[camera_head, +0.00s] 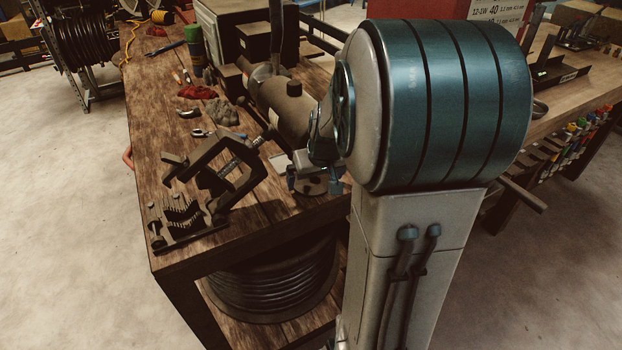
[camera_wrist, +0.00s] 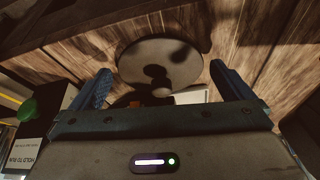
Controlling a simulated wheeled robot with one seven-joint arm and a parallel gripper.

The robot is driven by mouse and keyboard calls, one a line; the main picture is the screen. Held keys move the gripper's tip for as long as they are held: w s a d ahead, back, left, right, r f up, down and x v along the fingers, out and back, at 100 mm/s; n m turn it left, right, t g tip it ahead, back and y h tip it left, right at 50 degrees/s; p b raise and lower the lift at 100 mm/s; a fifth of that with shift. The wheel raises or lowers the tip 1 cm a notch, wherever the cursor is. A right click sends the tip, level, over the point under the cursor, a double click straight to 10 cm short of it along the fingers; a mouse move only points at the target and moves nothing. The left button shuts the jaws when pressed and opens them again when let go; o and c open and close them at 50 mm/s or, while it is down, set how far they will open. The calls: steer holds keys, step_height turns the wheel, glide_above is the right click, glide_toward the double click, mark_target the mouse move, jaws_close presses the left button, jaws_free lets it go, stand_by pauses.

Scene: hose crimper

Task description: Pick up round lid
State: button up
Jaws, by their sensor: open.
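The round lid is a flat grey disc (camera_wrist: 182,57) lying on the wooden bench in the wrist view, with dark patches across its middle that could be a knob or shadow. In the head view the lid (camera_head: 312,188) shows partly beneath my gripper, near the bench's front edge. My gripper (camera_wrist: 160,72) is open, its two blue fingers apart on either side of the lid's near part in the picture. It also shows in the head view (camera_head: 313,184), pointing down over the lid. Nothing is held between the fingers. I cannot tell the exact height gap.
A dark cylindrical machine (camera_head: 287,108) stands behind the lid. A black clamp-like tool (camera_head: 235,165) lies to its left. A green button (camera_wrist: 27,109) on a panel reading "HOLD TO RUN" is left in the wrist view. A hose coil (camera_head: 275,285) sits on the shelf below.

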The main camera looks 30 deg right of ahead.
steer(key=shift+w+f, duration=0.25)
steer(key=shift+f, duration=0.4)
steer(key=c, duration=0.6)
steer(key=shift+r, duration=0.2)
steer(key=shift+r, duration=0.15)
steer(key=s+a+r+b, duration=0.2)
steer(key=s+r, duration=0.1)
steer(key=s, duration=1.5)
steer(key=shift+a+b, duration=0.2)
steer(key=shift+b, duration=0.1)
